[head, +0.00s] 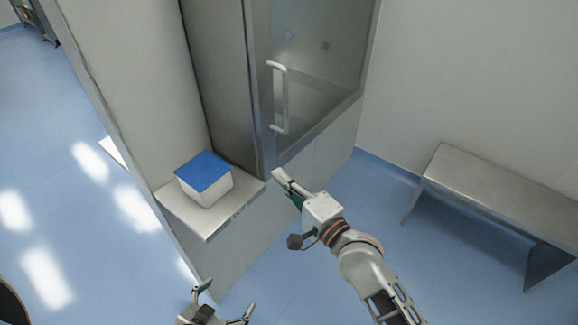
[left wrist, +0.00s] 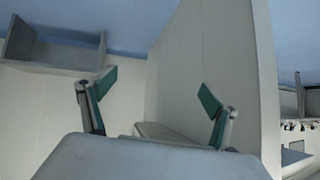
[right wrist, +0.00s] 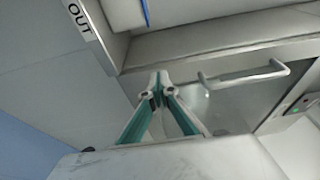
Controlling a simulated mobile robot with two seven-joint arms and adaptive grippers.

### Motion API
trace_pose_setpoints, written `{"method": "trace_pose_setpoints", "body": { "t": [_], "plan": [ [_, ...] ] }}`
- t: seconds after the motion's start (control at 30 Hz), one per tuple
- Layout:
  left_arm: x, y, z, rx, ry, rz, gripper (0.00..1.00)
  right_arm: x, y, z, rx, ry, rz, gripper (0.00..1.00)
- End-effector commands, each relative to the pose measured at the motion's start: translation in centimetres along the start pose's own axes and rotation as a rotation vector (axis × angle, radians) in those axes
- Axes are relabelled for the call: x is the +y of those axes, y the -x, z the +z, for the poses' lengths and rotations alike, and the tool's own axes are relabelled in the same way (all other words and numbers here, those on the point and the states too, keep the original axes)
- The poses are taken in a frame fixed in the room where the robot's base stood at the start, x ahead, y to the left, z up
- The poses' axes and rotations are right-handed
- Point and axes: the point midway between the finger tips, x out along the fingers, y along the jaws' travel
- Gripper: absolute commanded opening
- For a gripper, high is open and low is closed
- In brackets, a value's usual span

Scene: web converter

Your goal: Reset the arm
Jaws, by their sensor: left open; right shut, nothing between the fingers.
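My left gripper (head: 222,311) shows at the bottom of the head view, its two fingers spread with nothing between them. In the left wrist view the left gripper's (left wrist: 152,98) green-padded fingers stand wide apart. My right gripper (head: 280,177) is near the middle of the head view, in front of the glass cabinet's lower edge and right of the shelf. In the right wrist view the right gripper's (right wrist: 157,80) fingertips meet and hold nothing. The right arm reaches in from the lower right.
A white box with a blue lid (head: 204,173) sits on a small shelf (head: 212,224). The glass door (head: 315,60) has a white handle (head: 283,98); the handle (right wrist: 245,76) also shows in the right wrist view. A metal bench (head: 500,195) stands at right. Blue floor between is clear.

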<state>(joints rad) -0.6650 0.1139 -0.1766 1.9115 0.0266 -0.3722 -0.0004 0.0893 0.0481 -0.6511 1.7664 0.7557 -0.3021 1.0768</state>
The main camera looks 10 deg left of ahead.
Motion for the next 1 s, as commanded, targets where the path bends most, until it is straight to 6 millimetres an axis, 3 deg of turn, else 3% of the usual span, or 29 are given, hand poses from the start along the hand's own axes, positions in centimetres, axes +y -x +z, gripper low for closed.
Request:
{"method": "trace_pose_setpoints", "body": {
  "t": [0.1,0.3,0.63,0.77,0.87,1.0],
  "plan": [
    [-0.7,-0.1,-0.2,0.004,-0.013,-0.005,0.89,0.0,1.1,1.8,0.001,-0.002,0.001,0.00],
    [-1.0,-0.4,-0.8,0.016,-0.018,-0.008,0.89,0.0,2.0,3.4,0.001,0.000,0.000,0.00],
    [-0.8,-0.4,-1.0,0.018,-0.010,-0.008,0.89,0.7,2.6,3.3,0.013,0.025,0.015,0.00],
    [-0.5,-0.3,-0.9,0.015,-0.004,-0.006,0.89,4.4,5.0,1.3,0.070,0.164,0.089,0.00],
    [-0.4,-0.3,-0.8,0.014,-0.001,-0.006,0.89,9.0,8.7,-1.0,0.122,0.354,0.201,0.00],
    [-0.3,-0.2,-0.7,0.012,0.000,-0.005,0.89,15.5,15.4,-3.9,0.151,0.654,0.399,0.00]
  ]
}}
